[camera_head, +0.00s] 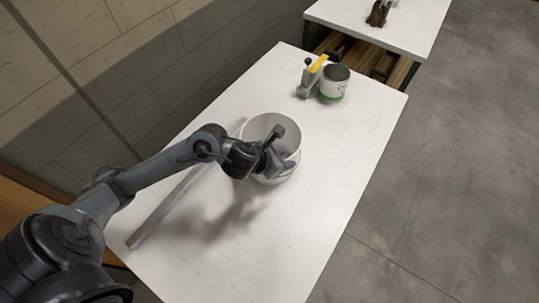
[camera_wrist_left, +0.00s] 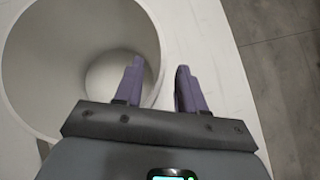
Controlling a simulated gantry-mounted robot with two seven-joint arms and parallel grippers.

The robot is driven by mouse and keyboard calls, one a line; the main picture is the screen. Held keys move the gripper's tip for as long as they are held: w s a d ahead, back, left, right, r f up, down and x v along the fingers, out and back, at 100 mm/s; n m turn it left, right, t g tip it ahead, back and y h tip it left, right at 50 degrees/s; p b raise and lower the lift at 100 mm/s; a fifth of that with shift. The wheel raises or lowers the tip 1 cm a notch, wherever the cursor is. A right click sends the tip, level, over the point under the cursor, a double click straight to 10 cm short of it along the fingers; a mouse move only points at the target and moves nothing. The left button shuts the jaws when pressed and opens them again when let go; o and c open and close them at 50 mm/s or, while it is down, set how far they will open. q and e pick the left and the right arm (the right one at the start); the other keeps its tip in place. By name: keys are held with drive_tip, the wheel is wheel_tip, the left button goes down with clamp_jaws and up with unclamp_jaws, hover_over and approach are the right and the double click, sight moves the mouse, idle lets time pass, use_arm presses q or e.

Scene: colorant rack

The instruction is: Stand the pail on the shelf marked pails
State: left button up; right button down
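A white open pail (camera_head: 257,127) stands upright on the white table, and its inside shows at the left of the left wrist view (camera_wrist_left: 70,60). My left gripper (camera_head: 286,156) is at the right side of the pail's rim in the head view. In the left wrist view its two purple fingers (camera_wrist_left: 160,72) are apart with nothing held between them. The left finger overlaps the pail's opening and the right finger lies outside the rim. I cannot tell whether either touches the pail. The shelf marked pails cannot be made out. My right gripper is out of view.
A smaller can with a green band (camera_head: 333,86) stands at the table's (camera_head: 330,165) far end beside a grey device with a yellow part (camera_head: 318,64). A long flat bar (camera_head: 170,204) lies along the left side. A second table (camera_head: 405,25) stands beyond.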

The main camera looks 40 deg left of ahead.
use_arm(q)
drive_tip(key=s+d+r+n+p, duration=0.3)
drive_tip(key=s+r+n, duration=0.2)
drive_tip(key=s+n, duration=0.3)
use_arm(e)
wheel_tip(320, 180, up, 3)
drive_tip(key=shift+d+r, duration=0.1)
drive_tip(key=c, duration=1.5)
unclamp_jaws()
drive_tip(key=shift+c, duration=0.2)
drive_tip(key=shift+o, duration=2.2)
use_arm(q)
drive_tip(key=s+f+n+g, duration=0.2)
drive_tip(key=s+f+n, duration=0.2)
drive_tip(key=n, duration=1)
drive_tip(key=s+f+n+g+y, duration=0.1)
drive_tip(key=s+f+n+g, duration=0.2)
drive_tip(key=n, duration=1.2)
drive_tip(key=s+f, duration=0.2)
drive_tip(key=s, duration=0.3)
drive_tip(key=shift+a+f, duration=0.15)
drive_tip(key=shift+f, duration=0.15)
drive_tip(key=shift+s, duration=0.1)
